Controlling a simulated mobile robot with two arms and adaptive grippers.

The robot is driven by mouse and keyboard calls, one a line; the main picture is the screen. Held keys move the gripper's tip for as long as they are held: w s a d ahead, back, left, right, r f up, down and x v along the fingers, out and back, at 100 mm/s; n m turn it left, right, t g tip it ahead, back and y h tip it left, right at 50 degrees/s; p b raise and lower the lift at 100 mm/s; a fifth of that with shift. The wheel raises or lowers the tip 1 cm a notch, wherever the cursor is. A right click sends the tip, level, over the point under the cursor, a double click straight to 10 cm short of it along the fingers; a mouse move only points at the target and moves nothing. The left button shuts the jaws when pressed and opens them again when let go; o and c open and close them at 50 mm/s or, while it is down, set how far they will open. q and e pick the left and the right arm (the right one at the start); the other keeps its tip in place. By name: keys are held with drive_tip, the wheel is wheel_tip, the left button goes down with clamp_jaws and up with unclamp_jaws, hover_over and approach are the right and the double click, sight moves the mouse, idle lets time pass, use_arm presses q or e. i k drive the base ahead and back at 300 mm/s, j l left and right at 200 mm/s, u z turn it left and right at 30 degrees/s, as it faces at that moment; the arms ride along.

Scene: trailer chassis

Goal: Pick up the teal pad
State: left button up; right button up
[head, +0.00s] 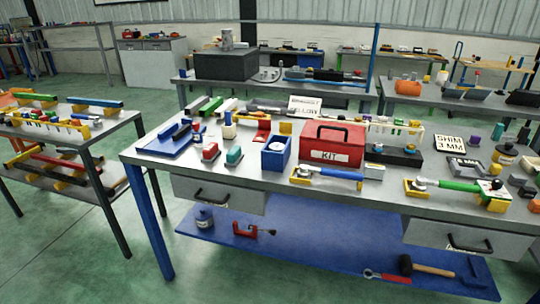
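A small teal pad-like block (234,155) with a pale lower part sits on the grey workbench top (262,184), near the front edge and left of the middle. A similar red block (210,152) stands just left of it, and a blue open box (276,153) stands to its right. A dark teal upright item (497,131) is at the far right of the bench; it is too small to tell what it is. Neither of my grippers shows in the head view.
A red KIT toolbox (333,143) stands mid-bench. A blue tray with tools (168,142) lies to the left. A blue-handled tool (327,172) lies along the front edge. Drawers (218,192) and a blue lower shelf (320,262) are below. Green floor is open in front.

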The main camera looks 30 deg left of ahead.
sight(234, 157)
drive_tip(key=j+z, duration=0.4)
drive_tip(key=j, duration=0.15)
drive_tip(key=j+z, duration=0.35)
drive_tip(key=j, duration=0.2)
drive_tip(key=j+z, duration=0.4)
drive_tip(key=j, duration=0.15)
